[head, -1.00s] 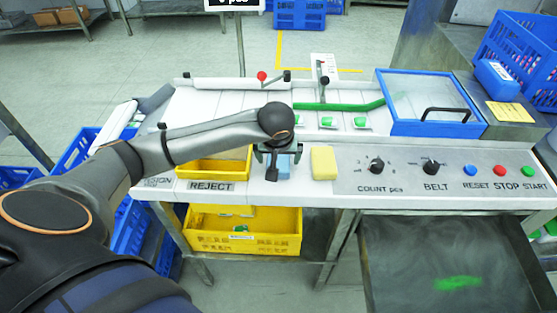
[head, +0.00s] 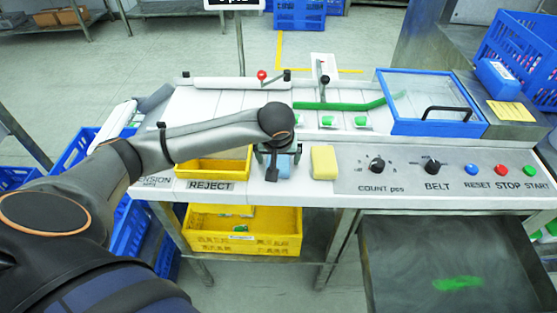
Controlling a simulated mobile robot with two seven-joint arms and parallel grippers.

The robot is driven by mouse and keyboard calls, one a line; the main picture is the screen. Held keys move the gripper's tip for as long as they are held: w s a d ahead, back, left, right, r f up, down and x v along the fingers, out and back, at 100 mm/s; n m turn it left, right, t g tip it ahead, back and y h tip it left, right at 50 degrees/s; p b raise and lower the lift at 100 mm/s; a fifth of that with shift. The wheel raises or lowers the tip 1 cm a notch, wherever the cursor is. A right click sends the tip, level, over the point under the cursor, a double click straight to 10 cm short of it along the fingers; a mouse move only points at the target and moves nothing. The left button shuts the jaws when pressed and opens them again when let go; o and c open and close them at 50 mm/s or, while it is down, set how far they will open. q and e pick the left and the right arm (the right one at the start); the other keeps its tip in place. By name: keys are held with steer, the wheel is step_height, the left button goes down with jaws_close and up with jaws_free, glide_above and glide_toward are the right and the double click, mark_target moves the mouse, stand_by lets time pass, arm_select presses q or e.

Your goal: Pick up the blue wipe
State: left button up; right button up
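The blue wipe (head: 285,166) lies on the pale front ledge of the machine, between the REJECT bin and a yellow sponge-like block. My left gripper (head: 278,168) is right over it, pointing down, and partly hides it. The gripper's fingers are at the wipe, but I cannot tell whether they are closed on it. The wipe appears to rest at ledge level. My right gripper is not in the head view.
The yellow block (head: 324,162) sits just right of the wipe. The yellow REJECT bin (head: 213,167) is to the left. The control panel with knobs and buttons (head: 430,172) is to the right. Behind are green packets (head: 361,121) and a green guide rail (head: 338,106).

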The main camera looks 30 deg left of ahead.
arm_select(q)
steer(key=c, duration=1.2)
steer(key=shift+o, duration=0.2)
